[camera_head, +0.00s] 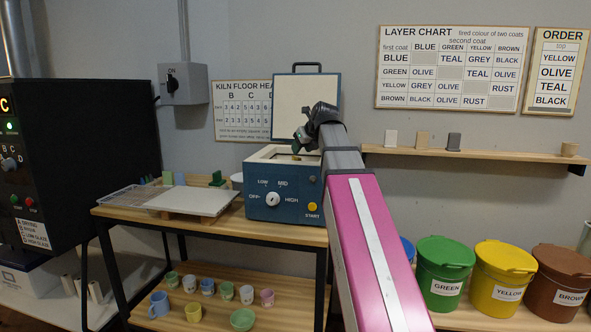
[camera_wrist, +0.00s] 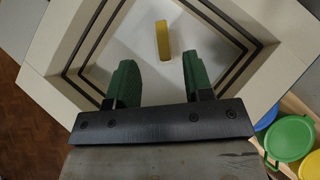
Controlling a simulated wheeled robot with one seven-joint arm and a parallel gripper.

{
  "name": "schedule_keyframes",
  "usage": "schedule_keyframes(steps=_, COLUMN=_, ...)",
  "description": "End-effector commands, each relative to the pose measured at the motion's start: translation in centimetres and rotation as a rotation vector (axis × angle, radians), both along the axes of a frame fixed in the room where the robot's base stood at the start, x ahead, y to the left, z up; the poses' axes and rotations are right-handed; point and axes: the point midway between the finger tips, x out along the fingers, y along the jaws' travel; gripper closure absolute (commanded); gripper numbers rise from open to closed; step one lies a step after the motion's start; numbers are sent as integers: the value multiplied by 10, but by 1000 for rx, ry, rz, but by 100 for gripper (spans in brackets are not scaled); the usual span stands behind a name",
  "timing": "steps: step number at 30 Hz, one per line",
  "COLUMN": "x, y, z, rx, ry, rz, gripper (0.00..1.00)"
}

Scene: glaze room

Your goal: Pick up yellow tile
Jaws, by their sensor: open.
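The yellow tile (camera_wrist: 162,41) stands out as a small narrow bar on the pale floor inside the open kiln in the wrist view. In the head view a small bit of the tile (camera_head: 296,157) shows in the kiln's opening. The blue kiln (camera_head: 283,206) stands on the wooden table with its lid up. My gripper (camera_wrist: 158,70) is open and empty above the kiln, its green fingers apart. The tile lies beyond the fingertips, roughly in line with the gap between them. In the head view my gripper (camera_head: 300,140) is small and partly hidden by the wrist.
The kiln's pale walls (camera_wrist: 66,40) surround the tile, and the raised lid (camera_head: 306,100) stands behind. A white board (camera_head: 192,201) lies left of the kiln. A shelf (camera_head: 470,155) with small tiles and lidded buckets (camera_head: 445,252) are at the right.

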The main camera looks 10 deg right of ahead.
Motion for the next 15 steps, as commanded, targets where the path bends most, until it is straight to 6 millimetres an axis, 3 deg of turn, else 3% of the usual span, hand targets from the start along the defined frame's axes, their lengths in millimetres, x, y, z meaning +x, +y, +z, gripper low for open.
schedule_keyframes(steps=15, x=26, y=8, z=-35, rx=0, ry=2, rz=1, gripper=53)
